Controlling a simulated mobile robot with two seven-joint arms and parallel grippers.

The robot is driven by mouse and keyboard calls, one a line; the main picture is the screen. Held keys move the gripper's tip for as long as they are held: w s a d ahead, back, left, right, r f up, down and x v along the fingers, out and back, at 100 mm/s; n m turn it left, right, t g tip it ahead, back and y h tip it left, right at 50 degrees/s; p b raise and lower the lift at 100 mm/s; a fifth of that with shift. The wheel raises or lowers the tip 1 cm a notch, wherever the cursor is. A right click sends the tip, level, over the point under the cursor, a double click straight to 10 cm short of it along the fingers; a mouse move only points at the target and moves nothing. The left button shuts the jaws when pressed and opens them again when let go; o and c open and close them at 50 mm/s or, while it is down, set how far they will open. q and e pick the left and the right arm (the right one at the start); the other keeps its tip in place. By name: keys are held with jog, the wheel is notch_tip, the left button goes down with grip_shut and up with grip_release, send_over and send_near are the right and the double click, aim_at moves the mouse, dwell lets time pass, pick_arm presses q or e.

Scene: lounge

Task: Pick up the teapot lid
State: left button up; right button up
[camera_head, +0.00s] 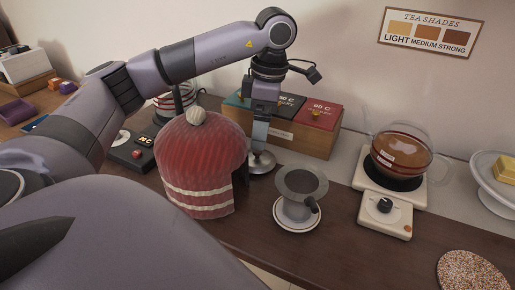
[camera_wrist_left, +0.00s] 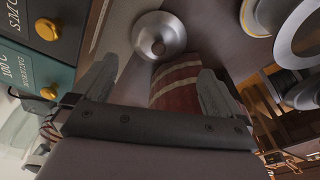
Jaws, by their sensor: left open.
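The teapot lid seems to be the round silver disc with a knob (camera_head: 262,163) on the dark counter, behind and right of the red knitted cosy (camera_head: 200,160). In the left wrist view the silver lid (camera_wrist_left: 159,37) lies just beyond my fingertips. My left gripper (camera_head: 258,142) points down above the lid, partly hiding it. In the wrist view its two fingers (camera_wrist_left: 157,80) are spread with nothing gripped between them. A glass teapot with brown tea (camera_head: 401,155) stands on a cream warmer at right. My right gripper is not in view.
A box with red and teal tea compartments (camera_head: 310,125) stands close behind my left gripper. A metal dripper on a white saucer (camera_head: 297,228) is right of the lid. A speckled round mat (camera_head: 470,272) lies at front right. The cosy stands close to the left.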

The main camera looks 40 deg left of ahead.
aim_at(257, 157)
pick_arm(q)
jog(key=shift+s+a+f, duration=0.1)
jog(key=shift+a+f, duration=0.1)
jog(key=shift+f, duration=1.8)
jog(key=shift+s+a+f, duration=0.1)
jog(key=shift+a+f, duration=0.1)
jog(key=shift+f, duration=1.75)
jog(key=c, duration=0.7)
